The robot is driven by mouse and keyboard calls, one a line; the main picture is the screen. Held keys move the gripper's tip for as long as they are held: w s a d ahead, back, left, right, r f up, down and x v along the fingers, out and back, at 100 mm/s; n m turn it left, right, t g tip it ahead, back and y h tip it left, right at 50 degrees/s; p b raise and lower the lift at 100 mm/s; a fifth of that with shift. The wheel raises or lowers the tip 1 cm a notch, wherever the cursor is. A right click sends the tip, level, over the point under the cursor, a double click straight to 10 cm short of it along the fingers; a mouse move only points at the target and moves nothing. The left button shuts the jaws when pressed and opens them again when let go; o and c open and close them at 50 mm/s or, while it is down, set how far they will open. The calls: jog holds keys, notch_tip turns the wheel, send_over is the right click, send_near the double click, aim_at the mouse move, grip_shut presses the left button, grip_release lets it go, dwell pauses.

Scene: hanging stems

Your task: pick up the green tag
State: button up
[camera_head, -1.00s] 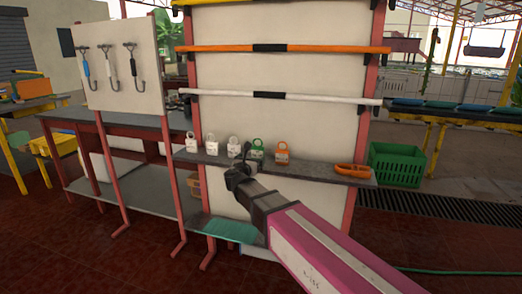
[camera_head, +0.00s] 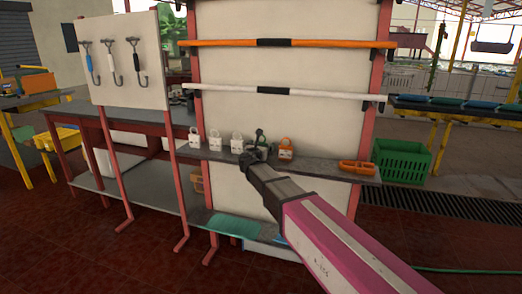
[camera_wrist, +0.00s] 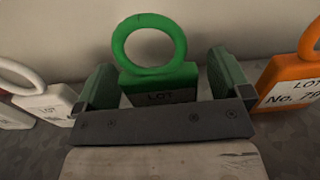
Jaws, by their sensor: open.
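The green tag (camera_wrist: 160,84) stands upright in the wrist view, its round loop on top and part of a "LOT" label showing; the palm bar hides its lower part. My gripper (camera_wrist: 165,82) is open, with one finger on each side of the tag and a small gap at each side. In the head view my gripper (camera_head: 259,146) is at the shelf and covers most of the green tag.
An orange tag (camera_wrist: 290,82) stands just right of the fingers and a white tag (camera_wrist: 46,103) just left. More white tags (camera_head: 216,142) line the shelf (camera_head: 325,171). An orange object (camera_head: 356,167) lies at its right end. A wall panel (camera_head: 290,120) rises behind.

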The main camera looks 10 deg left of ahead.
jog(key=shift+w, duration=0.65)
jog(key=c, duration=1.2)
jog(key=shift+c, duration=0.2)
jog(key=shift+r, duration=0.5)
jog(key=r, duration=0.3)
jog(key=shift+s+a+r, duration=0.1)
jog(key=shift+s+r, duration=0.2)
jog(key=shift+s, duration=0.05)
jog(key=s+a+r, duration=0.6)
jog(key=s, duration=0.3)
jog(key=shift+r, duration=0.2)
